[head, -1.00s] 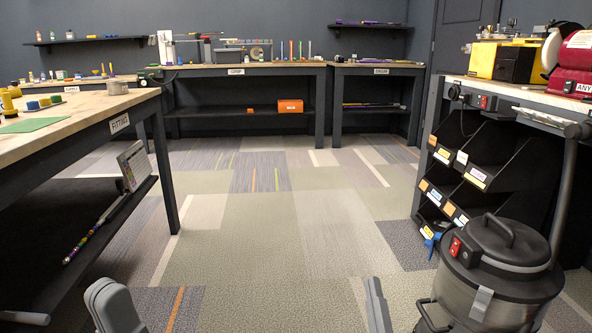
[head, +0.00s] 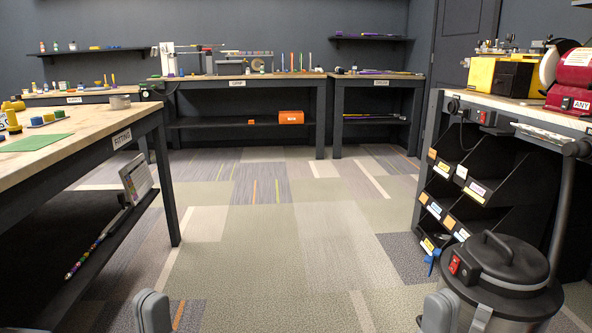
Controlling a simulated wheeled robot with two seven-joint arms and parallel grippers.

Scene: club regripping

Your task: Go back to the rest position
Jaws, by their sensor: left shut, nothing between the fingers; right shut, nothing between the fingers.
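My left gripper (head: 152,312) shows as a grey rounded shape at the bottom edge, left of centre. It is shut and empty, over the carpet. My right gripper (head: 438,312) is a similar grey shape at the bottom edge, right of centre. It is shut and empty, just left of the shop vacuum. Only the upper parts of both show; the rest is cut off by the frame. Neither touches a bench as far as I can see.
The fitting bench (head: 85,150) stands at left, with a club on its lower shelf. A shop vacuum (head: 500,268) and a bench with bins (head: 470,185) stand at right. Benches (head: 240,78) line the back wall. The carpet (head: 285,240) between them is clear.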

